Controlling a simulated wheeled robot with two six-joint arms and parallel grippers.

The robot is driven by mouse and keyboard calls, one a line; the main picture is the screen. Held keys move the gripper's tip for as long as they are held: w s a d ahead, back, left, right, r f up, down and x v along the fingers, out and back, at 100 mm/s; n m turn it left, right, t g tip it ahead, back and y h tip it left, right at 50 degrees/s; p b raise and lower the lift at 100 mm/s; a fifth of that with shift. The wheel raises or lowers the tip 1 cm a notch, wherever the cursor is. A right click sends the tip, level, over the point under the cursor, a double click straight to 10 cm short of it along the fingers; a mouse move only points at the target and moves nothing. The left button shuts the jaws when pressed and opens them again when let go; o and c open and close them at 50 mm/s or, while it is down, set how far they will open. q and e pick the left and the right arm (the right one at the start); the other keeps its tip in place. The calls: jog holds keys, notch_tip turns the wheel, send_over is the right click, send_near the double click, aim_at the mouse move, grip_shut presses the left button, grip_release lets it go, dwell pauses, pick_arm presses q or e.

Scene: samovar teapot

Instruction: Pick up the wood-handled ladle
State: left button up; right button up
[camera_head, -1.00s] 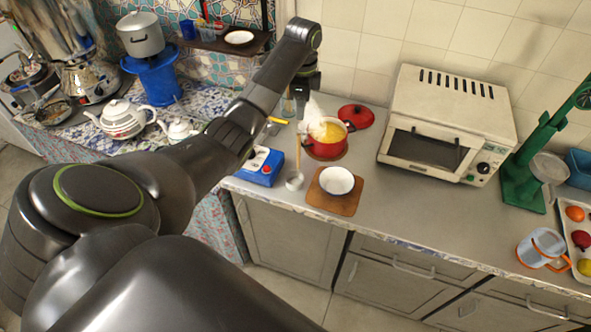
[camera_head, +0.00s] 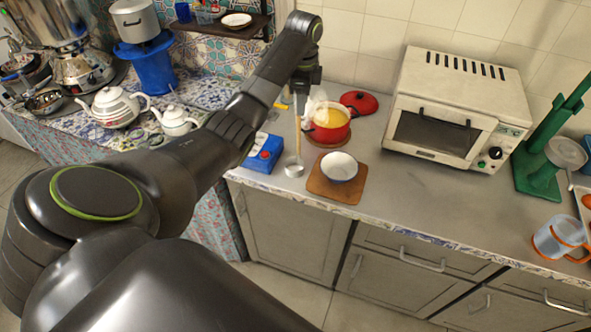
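The wood-handled ladle (camera_head: 297,143) is left of the red pot. Its pale handle runs almost vertically in the picture, with the metal cup (camera_head: 294,168) at the bottom beside the wooden board. My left gripper (camera_head: 301,102) comes down from above over the upper end of the handle. Its fingers are small and dark, and the handle's top end is hidden at them. I cannot tell whether they are closed on the handle. My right gripper is not in view.
The red pot (camera_head: 328,132) with yellow contents and steam stands close right of the gripper. A white bowl (camera_head: 339,167) sits on a wooden board (camera_head: 316,184). A blue box (camera_head: 265,158) is to the left. Counter in front of the toaster oven (camera_head: 452,120) is clear.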

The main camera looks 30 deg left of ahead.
pick_arm(q)
notch_tip(320, 180, down, 9)
jog(key=b, duration=0.2)
jog(key=shift+s+a+f+b, duration=0.2)
jog(key=shift+s+a+b, duration=0.1)
jog(key=shift+s, duration=0.1)
jog(key=shift+c, duration=0.5)
grip_shut()
